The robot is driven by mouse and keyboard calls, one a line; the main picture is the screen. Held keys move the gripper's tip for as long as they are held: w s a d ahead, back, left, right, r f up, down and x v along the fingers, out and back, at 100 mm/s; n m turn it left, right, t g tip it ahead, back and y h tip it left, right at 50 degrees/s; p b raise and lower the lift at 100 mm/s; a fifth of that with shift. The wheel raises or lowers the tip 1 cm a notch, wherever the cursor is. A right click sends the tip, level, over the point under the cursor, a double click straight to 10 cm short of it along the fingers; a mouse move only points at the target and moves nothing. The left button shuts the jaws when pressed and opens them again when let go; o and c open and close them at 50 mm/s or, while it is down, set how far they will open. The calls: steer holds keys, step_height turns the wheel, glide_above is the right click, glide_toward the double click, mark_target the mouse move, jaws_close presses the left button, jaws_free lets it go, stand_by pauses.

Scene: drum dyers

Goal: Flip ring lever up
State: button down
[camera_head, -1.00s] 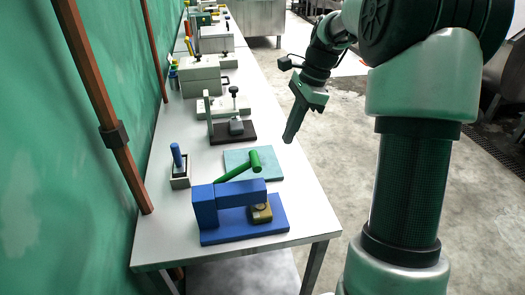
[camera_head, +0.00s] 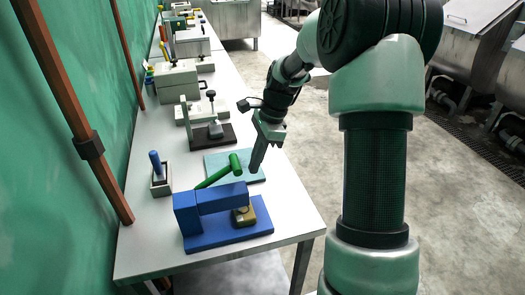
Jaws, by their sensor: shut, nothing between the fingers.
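My gripper (camera_head: 254,169) is shut and empty. It points down over the right part of a teal plate (camera_head: 216,161) on the table, close to the right of a green T-shaped piece (camera_head: 217,175). A small gap shows between the gripper and the green head; whether the fingertips touch the plate is unclear. Nearer stands a blue bracket (camera_head: 187,219) on a blue base, with a brass-coloured block (camera_head: 245,215) under its arm. I cannot tell which piece is the ring lever; no ring shape shows clearly.
A blue-handled tool (camera_head: 156,163) stands in a small grey holder at the left. Beyond the plate are a dark base (camera_head: 225,140) with a grey block and a black-knobbed post, then several grey boxes (camera_head: 176,82). The green wall bounds the left; open floor lies right.

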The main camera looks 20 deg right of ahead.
steer(key=shift+a+r, duration=1)
steer(key=shift+a, duration=0.2)
